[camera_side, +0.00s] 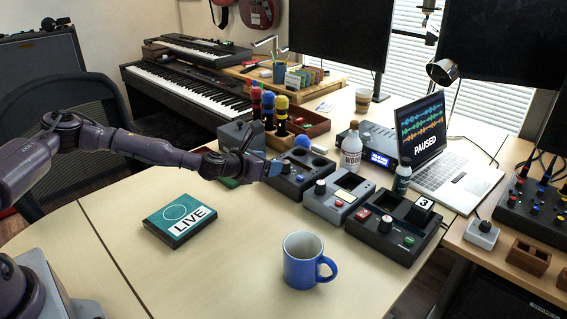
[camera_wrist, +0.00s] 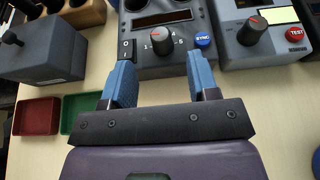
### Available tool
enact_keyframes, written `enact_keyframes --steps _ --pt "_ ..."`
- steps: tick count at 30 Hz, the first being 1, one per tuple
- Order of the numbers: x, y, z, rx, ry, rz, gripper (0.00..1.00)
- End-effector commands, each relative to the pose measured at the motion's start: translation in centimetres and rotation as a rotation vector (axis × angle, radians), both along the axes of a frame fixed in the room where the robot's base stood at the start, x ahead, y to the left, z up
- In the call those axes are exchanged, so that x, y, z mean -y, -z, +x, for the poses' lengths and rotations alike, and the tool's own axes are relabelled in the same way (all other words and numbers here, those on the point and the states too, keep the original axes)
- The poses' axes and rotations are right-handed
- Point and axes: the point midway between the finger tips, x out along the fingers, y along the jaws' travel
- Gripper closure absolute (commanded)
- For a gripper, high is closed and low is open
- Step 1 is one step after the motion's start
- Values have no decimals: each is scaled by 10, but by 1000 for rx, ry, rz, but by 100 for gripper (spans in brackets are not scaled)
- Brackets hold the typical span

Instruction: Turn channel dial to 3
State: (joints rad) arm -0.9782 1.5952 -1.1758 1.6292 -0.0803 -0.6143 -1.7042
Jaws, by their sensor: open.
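My gripper (camera_side: 273,169) is at the front edge of a dark console with two round recesses (camera_side: 316,163). In the wrist view my gripper (camera_wrist: 162,78) is open and empty, its blue fingers apart. The console's black dial (camera_wrist: 166,39) with a red pointer line sits ahead, between the finger lines. Small numbers ring it, with 1 at left and 4 near the top; the exact pointer setting is hard to read. A blue SYNC button (camera_wrist: 202,40) is to its right, and a 0/1 switch (camera_wrist: 126,49) to its left. No channel label is legible.
A grey console (camera_side: 340,201) with a knob and red TEST button (camera_wrist: 295,33) stands to the right. Beyond it is a dark console (camera_side: 397,236) with a "3" card (camera_side: 424,203). Red tray (camera_wrist: 38,119) lies left.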

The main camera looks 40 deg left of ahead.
Motion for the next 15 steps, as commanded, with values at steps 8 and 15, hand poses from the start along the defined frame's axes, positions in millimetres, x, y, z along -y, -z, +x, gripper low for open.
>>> enact_keyframes --steps 8,15 --pt "1 18 41 -1 0 1 46" --pt "0 25 58 -1 0 1 46"
